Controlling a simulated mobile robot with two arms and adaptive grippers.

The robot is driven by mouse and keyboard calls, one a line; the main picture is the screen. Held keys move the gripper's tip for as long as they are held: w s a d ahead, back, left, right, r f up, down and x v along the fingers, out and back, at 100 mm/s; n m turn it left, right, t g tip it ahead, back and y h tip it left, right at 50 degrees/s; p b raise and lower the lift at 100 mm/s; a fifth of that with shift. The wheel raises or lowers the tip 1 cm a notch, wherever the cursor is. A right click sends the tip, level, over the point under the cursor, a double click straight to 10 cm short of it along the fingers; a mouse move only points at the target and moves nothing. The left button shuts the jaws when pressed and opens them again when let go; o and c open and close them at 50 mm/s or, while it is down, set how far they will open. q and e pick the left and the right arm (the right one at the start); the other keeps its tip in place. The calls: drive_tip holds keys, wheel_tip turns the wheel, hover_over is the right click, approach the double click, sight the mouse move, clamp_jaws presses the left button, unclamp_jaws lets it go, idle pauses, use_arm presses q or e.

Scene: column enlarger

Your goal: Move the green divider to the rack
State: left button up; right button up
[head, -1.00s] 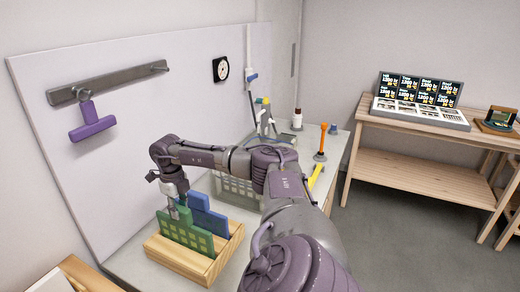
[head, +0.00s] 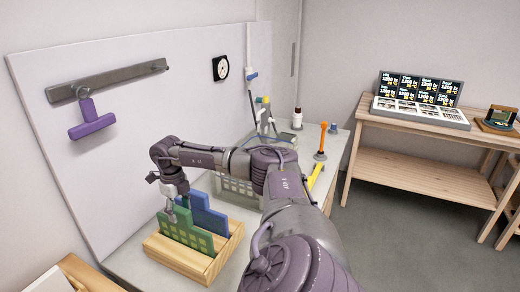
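The green divider (head: 186,232) stands upright in the front of a wooden slotted holder (head: 178,260), with a blue divider (head: 208,216) behind it. My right gripper (head: 172,214) is at the upper left of the green divider, close to its top edge. The fingers are small and dark here, so I cannot tell whether they touch it or how far apart they are. A pale panel with square openings (head: 232,186), possibly the rack, stands behind my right arm and is partly hidden by it. My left gripper is out of view.
A purple part (head: 92,122) hangs from a grey wall rail (head: 110,82). A wooden table (head: 420,165) with a display panel is at the right, across open floor.

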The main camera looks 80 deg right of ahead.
drive_tip(key=shift+r, duration=0.1)
idle(0.6)
drive_tip(key=shift+r+p, duration=3.2)
drive_tip(key=shift+r, duration=0.75)
wheel_tip(320, 180, up, 12)
